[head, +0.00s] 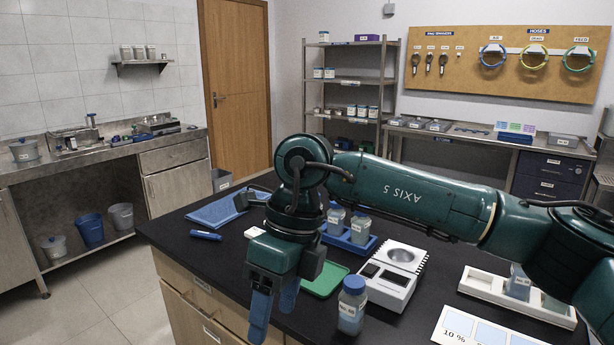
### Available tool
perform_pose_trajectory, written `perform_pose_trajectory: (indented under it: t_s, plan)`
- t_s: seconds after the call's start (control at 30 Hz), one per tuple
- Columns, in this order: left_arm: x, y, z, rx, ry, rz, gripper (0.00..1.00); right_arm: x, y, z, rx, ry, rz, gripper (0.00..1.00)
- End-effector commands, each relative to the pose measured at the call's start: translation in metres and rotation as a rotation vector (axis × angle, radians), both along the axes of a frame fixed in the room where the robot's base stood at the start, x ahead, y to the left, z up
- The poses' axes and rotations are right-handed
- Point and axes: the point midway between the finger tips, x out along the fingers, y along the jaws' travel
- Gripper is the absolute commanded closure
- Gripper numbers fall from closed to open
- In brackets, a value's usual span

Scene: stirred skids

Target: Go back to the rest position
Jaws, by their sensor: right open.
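My right arm comes in from the right edge and reaches across the black-topped bench (190,228). My right gripper (275,307) points down over the bench's near side, its two blue fingers apart with nothing seen between them. A jar with a blue lid (352,305) stands upright to the right of the fingers, apart from them. A green tray (325,280) lies partly hidden behind the gripper. My left gripper is not in view.
A white instrument (397,274) stands right of the green tray. Behind it, a blue rack (338,241) holds jars, partly hidden by my arm. A white rack (484,284) and a labelled card (480,328) lie at right.

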Motion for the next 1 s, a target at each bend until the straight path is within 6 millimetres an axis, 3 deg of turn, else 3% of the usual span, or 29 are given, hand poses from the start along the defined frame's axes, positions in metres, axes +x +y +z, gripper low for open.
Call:
perform_pose_trajectory:
  t_s: [0.1,0.23,0.4,0.5,0.63,0.77,0.87,1.0]
  plan:
    - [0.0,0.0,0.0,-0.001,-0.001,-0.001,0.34,-0.029,0.029,-0.016,0.176,0.153,0.027,0.39]
    - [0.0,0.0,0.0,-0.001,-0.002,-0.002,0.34,-0.063,0.06,-0.02,0.407,0.348,0.025,0.39]
    - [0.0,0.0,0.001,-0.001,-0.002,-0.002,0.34,-0.097,0.092,0.002,0.793,0.68,-0.078,0.39]
    - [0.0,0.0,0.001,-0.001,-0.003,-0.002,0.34,-0.098,0.097,0.021,1.016,0.881,-0.204,0.39]
    - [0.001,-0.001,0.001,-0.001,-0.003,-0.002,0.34,-0.077,0.087,0.036,1.278,1.124,-0.434,0.39]
    - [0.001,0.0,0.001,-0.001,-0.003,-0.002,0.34,-0.041,0.06,0.027,1.488,1.344,-0.736,0.39]
    - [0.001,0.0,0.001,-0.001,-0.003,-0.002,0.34,-0.012,0.03,0.001,1.61,1.49,-1.016,0.39]
    - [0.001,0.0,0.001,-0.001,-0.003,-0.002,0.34,0.013,-0.02,-0.065,1.702,1.655,-1.469,0.39]
